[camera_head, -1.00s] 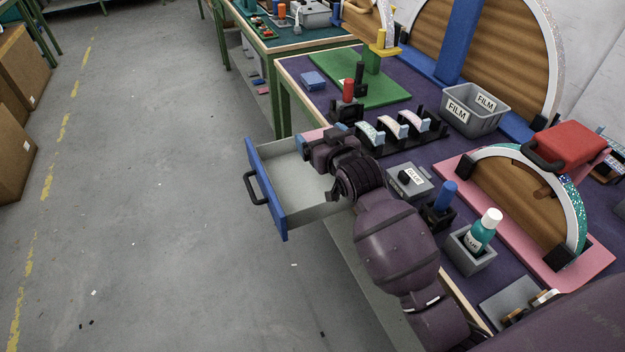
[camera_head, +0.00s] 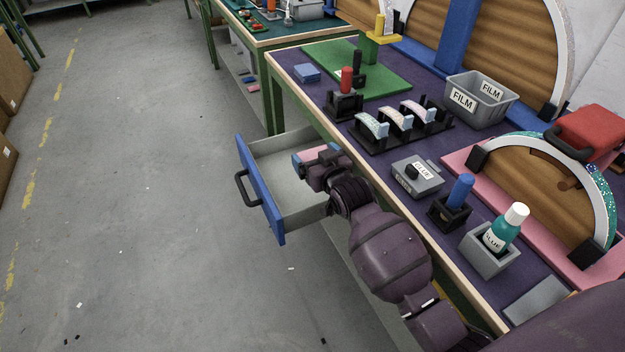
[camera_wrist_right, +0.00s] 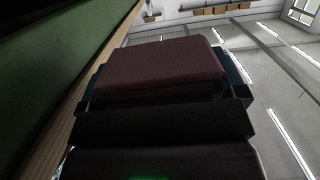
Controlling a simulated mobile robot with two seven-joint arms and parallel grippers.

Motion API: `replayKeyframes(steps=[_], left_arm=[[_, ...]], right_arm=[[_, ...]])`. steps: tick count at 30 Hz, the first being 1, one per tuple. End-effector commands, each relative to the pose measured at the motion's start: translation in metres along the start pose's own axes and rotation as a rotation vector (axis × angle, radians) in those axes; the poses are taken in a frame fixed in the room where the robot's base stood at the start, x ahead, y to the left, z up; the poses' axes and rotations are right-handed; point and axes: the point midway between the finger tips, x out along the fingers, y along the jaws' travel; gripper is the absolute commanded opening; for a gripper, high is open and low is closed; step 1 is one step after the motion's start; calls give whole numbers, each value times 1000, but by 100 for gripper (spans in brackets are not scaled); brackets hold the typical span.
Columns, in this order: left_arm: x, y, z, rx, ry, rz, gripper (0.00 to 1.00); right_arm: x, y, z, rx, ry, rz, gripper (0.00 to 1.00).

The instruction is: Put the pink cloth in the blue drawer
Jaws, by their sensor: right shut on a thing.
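The blue drawer (camera_head: 258,190) is pulled out from the table's side, with a blue front, a black handle and a pale grey inside that looks bare where it shows. My right gripper (camera_head: 308,161) is over the drawer's inner end, close to the table edge, and is shut on the folded pink cloth (camera_head: 317,152). Only a small part of the cloth shows past the gripper in the head view. In the right wrist view the cloth (camera_wrist_right: 160,68) is a dark, thick folded pad between the jaws. Whether it touches the drawer I cannot tell. My left gripper is not in view.
The purple-topped table (camera_head: 300,85) holds a black rack of small arcs (camera_head: 400,125), a red-handled tool in a black stand (camera_head: 345,95), a grey box (camera_head: 417,177) and a glue bottle (camera_head: 505,228).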

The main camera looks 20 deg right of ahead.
Motion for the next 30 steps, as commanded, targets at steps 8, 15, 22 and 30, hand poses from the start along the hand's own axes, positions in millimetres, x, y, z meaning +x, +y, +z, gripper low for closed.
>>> replayKeyframes(steps=[8,15,22,30], left_arm=[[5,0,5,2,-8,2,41],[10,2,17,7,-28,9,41],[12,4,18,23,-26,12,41],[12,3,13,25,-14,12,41]], right_arm=[[4,0,23,0,1,0,67],[7,0,54,1,-8,0,67],[12,0,80,1,-2,0,67],[12,0,76,1,3,0,67]])
